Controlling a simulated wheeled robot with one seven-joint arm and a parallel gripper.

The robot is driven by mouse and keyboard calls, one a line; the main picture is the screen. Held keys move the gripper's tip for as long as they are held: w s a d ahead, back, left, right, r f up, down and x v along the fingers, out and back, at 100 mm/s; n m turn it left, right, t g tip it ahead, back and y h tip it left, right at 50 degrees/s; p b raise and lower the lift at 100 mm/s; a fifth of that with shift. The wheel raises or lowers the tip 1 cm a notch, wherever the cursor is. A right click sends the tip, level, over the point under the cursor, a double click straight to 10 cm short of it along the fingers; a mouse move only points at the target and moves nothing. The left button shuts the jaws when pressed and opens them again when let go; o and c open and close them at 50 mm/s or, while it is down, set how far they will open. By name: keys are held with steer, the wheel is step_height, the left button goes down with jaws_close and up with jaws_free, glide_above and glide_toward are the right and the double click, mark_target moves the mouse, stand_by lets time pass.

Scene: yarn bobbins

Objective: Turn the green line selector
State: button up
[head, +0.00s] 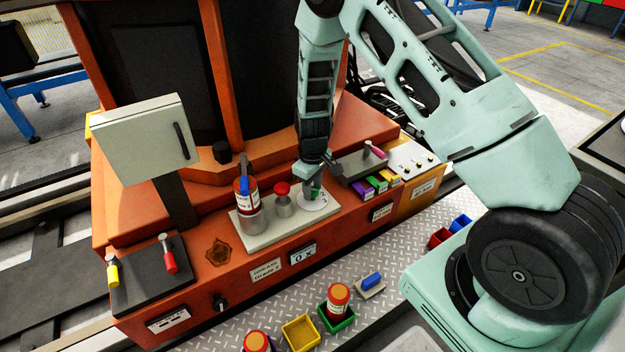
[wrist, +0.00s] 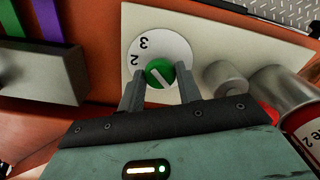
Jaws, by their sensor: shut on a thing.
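The green line selector (wrist: 160,74) is a round green knob with a pale bar across it. It sits on a white dial with the figures 2 and 3 showing, on a cream panel (wrist: 212,48). My gripper (wrist: 160,88) has one finger on each side of the knob and is shut on it. In the head view my gripper (head: 312,185) points down at the white dial (head: 313,202), and a little green shows between the fingers. The lower part of the dial is hidden by my gripper in the wrist view.
Left of the dial in the head view are a red-topped button (head: 283,190) and a bobbin (head: 245,192) in a grey holder. Levers with red and yellow handles (head: 169,258) stand at the left.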

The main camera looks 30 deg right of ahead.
steer(key=m+p, duration=0.1)
steer(key=m, duration=0.1)
steer(key=m+p, duration=0.2)
steer(key=shift+w+r+m, duration=0.1)
steer(key=shift+r+m, duration=0.1)
steer(key=shift+m, duration=0.1)
steer(key=m+p, duration=0.2)
steer(key=m, duration=0.2)
steer(key=shift+m, duration=0.3)
steer(key=m+p, duration=0.2)
steer(key=m, duration=0.2)
steer(key=shift+f+m+p, duration=0.1)
steer(key=shift+m+p, duration=0.85)
steer(key=shift+m, duration=1.45)
steer(key=o, duration=1)
step_height(320, 180, up, 17)
steer(key=p, duration=0.2)
steer(key=shift+p, duration=0.3)
